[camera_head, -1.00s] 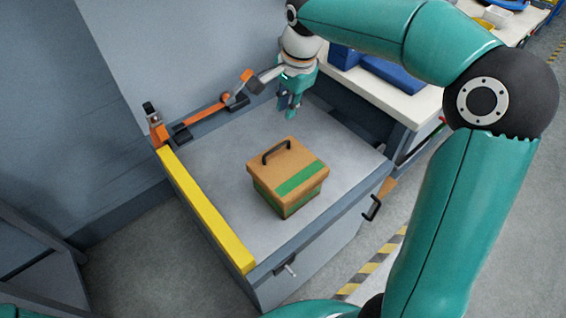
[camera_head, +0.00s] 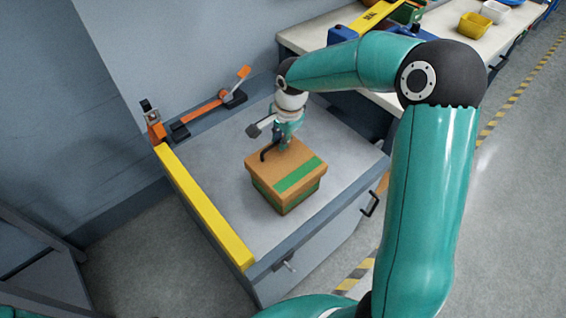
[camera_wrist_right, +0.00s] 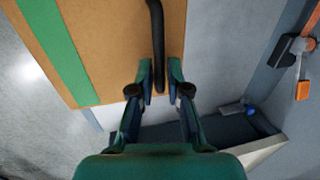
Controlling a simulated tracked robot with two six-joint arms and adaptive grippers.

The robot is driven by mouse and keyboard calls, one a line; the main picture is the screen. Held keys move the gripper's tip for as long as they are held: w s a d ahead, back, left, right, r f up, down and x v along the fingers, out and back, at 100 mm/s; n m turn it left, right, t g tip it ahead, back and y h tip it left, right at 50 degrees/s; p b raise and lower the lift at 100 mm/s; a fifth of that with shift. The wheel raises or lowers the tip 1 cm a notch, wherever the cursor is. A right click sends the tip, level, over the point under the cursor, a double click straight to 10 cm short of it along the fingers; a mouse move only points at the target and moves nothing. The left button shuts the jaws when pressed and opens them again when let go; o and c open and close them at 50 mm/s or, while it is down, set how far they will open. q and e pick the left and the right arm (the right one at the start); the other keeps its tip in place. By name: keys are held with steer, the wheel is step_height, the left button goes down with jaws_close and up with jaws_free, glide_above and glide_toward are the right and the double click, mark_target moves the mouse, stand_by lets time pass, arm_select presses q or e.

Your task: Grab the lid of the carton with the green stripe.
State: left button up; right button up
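The brown carton with the green stripe (camera_head: 285,197) stands on the grey bench top. Its lid (camera_head: 303,166) is on, with a dark arched handle (camera_head: 264,154) on top that also shows in the wrist view (camera_wrist_right: 156,40). My right gripper (camera_head: 284,143) is over the lid at the handle, partly covering it in the head view. In the wrist view its fingers (camera_wrist_right: 160,72) are apart, one on each side of the handle, with gaps visible beside it. Whether the fingertips touch the lid, I cannot tell. My left gripper is not in view.
A yellow bar (camera_head: 205,208) runs along the bench's left edge. An orange clamp-like tool (camera_head: 215,107) lies at the back of the bench. A white table (camera_head: 385,97) with bins stands behind right. The bench top around the carton is mostly clear.

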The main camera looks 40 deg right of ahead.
steer(key=shift+w+f, duration=0.1)
steer(key=shift+f, duration=0.5)
jaws_close()
steer(key=shift+r, duration=0.15)
